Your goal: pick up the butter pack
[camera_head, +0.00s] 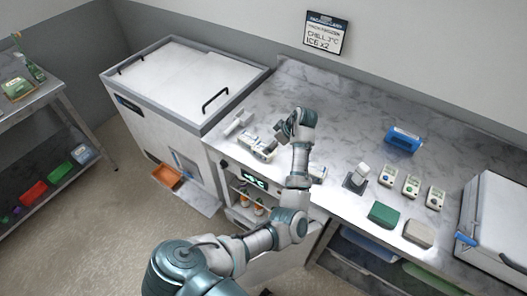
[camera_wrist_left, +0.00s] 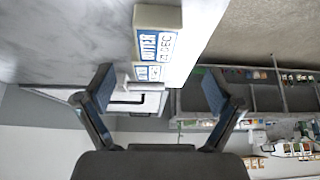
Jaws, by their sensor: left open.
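The butter pack (camera_wrist_left: 157,38) is a cream block with a blue-and-white label reading BUTTER. In the left wrist view it is at the top centre on the marble counter, ahead of my fingers and apart from them. A smaller labelled pack (camera_wrist_left: 147,73) shows just beyond it. In the head view, pale packs (camera_head: 262,148) lie at the counter's front edge, just left of my gripper; their labels are too small to read. My left gripper (camera_head: 279,136) is over the counter, and its fingers (camera_wrist_left: 160,92) are spread and empty. My right gripper is not in view.
A white chest (camera_head: 185,85) stands left of the counter. A white item (camera_head: 238,122) lies near the counter's left end. A blue pack (camera_head: 403,139), several small devices (camera_head: 411,184), a green block (camera_head: 383,214) and a grey block (camera_head: 418,233) are to the right. The back middle is clear.

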